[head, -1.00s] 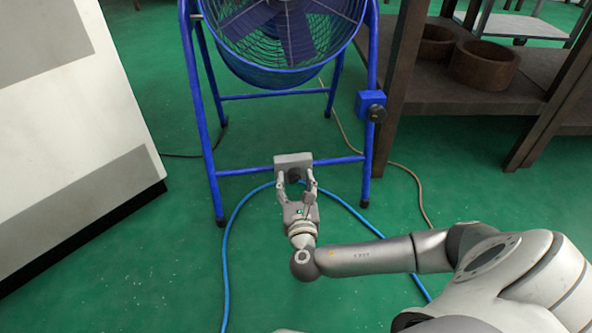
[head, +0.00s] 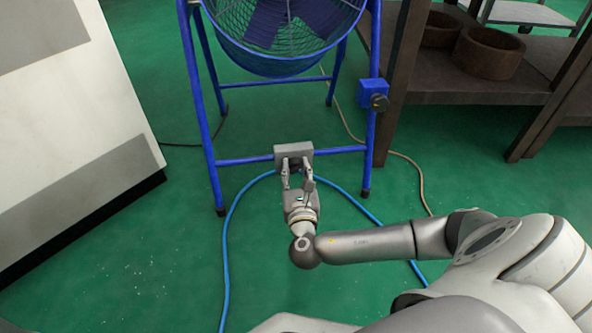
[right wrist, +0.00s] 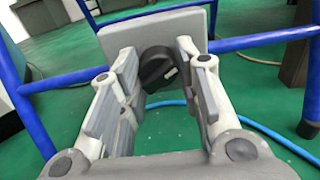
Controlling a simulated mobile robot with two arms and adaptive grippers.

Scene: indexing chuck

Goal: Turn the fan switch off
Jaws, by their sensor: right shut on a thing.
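The fan (head: 280,45) stands in a blue tubular frame, its lower part in the head view. A grey switch box (head: 293,150) sits on the frame's lower crossbar and also shows in the right wrist view (right wrist: 202,22). A black knob (right wrist: 158,66) with a small pale mark is on the box's near face. My right gripper (head: 297,172) is at the box, its fingers shut on the knob from both sides; it also shows in the right wrist view (right wrist: 159,80). The fingers mostly hide the knob in the head view. My left gripper is out of view.
A blue box (head: 373,94) with a black knob is on the frame's right leg. A blue hose (head: 227,250) loops over the green floor. A white cabinet (head: 80,130) stands left; a dark shelf (head: 470,80) with brown round pots (head: 488,54) stands right.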

